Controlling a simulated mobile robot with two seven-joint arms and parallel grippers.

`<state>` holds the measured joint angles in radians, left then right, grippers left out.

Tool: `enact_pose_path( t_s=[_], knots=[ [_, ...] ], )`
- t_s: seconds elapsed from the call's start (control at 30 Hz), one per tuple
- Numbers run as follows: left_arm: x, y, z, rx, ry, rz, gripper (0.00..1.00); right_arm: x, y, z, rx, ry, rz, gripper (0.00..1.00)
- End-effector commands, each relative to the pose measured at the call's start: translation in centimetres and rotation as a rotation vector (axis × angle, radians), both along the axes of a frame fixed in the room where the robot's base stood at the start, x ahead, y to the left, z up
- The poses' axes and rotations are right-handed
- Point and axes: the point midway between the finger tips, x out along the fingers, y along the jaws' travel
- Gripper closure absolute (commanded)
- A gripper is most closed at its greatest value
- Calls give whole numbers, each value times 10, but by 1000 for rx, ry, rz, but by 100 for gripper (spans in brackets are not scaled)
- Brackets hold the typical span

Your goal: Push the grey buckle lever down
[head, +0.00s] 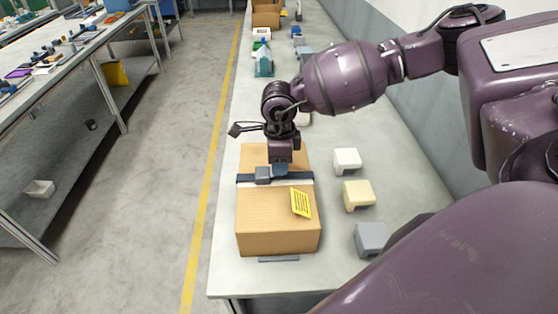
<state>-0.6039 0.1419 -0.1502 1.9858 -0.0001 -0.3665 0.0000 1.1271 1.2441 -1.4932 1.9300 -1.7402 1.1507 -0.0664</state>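A cardboard box (275,232) lies on the grey bench with a dark strap (300,178) across its top. The grey buckle (263,176) sits on the strap, left of its middle. My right gripper (281,169) points down from the far side, right beside the buckle. A blue-grey piece at its lower end meets the strap area; I cannot tell whether it is fingertips or the lever. The lever's position and any contact are unclear, and the gripper hides part of the strap. I cannot tell whether the fingers are open or shut. My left gripper is out of view.
White (346,160), cream (358,195) and grey (370,238) blocks stand right of the box. A yellow label (301,202) is on the box. A teal item (264,62) stands farther back. The bench's left edge is close to the box; a wall runs along the right.

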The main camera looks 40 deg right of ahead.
Motion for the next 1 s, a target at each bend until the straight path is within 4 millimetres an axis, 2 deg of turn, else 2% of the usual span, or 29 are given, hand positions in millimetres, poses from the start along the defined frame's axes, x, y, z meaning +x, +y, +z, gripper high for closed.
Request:
enact_pose_path(
  t_s=[0.37, 1.0],
  knots=[
    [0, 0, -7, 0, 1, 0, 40, -1, -2, -3, 43, -26, -2, 90],
    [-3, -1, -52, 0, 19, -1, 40, -9, -15, -16, 402, -246, -3, 90]
  ],
)
